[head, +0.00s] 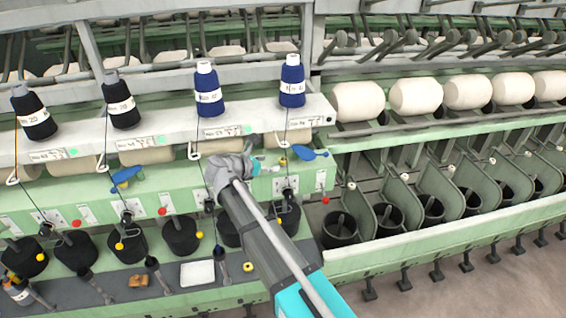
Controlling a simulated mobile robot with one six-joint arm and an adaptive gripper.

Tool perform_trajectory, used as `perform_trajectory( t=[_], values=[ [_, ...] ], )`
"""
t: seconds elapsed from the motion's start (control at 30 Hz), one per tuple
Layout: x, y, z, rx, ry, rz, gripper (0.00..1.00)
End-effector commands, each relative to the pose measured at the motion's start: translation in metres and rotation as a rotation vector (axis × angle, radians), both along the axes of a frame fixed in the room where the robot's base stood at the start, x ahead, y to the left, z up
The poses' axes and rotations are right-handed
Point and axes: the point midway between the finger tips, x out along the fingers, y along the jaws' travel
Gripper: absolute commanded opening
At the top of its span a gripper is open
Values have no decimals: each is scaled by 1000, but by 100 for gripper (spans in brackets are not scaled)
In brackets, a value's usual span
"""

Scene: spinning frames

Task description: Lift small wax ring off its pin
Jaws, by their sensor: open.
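A small yellow piece (283,161) shows on the green panel, just right of my gripper. It may be the wax ring on its pin, but it is too small to tell. A yellow ring with a dark centre (248,267) lies on the dark lower shelf, left of my arm. My gripper (262,166) is open, in front of the green panel below the two blue yarn cones. It appears apart from the yellow piece. The wrist hides part of the panel, and the fingertips are hard to make out.
A blue paddle-shaped part (308,153) sits right of the yellow piece. Blue cones (209,90) and black cones (121,102) stand on the white ledge (165,119). Black bobbins (180,236) line the front, with a white tray (197,273) on the shelf.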

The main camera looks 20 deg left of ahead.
Motion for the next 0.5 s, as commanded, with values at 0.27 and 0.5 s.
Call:
perform_trajectory(
  t=[0.27,0.5],
  values=[
    [5,-2,-2,0,0,0,84],
    [27,-12,-11,0,0,-2,84]
  ],
)
